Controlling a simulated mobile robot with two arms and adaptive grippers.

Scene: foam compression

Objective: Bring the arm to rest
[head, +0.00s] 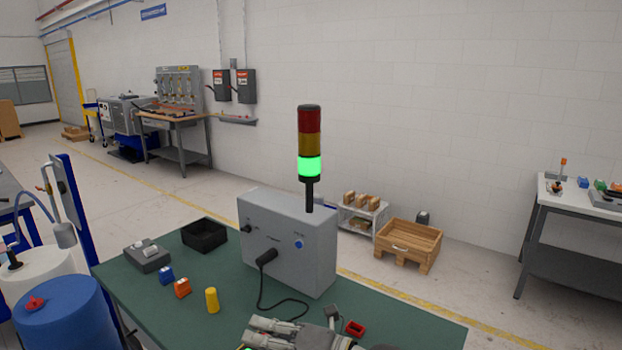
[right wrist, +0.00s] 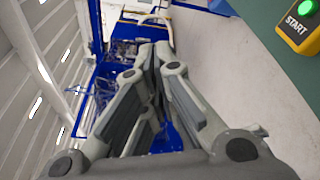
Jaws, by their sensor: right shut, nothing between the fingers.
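My right gripper (head: 268,334) is at the bottom of the head view, over the near edge of the green table (head: 150,290). In the right wrist view its fingers (right wrist: 152,75) come together, shut with nothing between them. Beside it, in the right wrist view, is a yellow box (right wrist: 300,28) with a lit green button and the word START. A grey control box (head: 290,240) stands on the table with a stack light (head: 310,150) above it, its green section lit. My left gripper is out of view.
On the table are a black bin (head: 204,236), a grey device (head: 148,257), blue (head: 166,274) and orange (head: 182,288) small blocks, a yellow cylinder (head: 212,300) and a red part (head: 355,328). A black cable lies before the control box. A blue drum (head: 65,315) stands at left.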

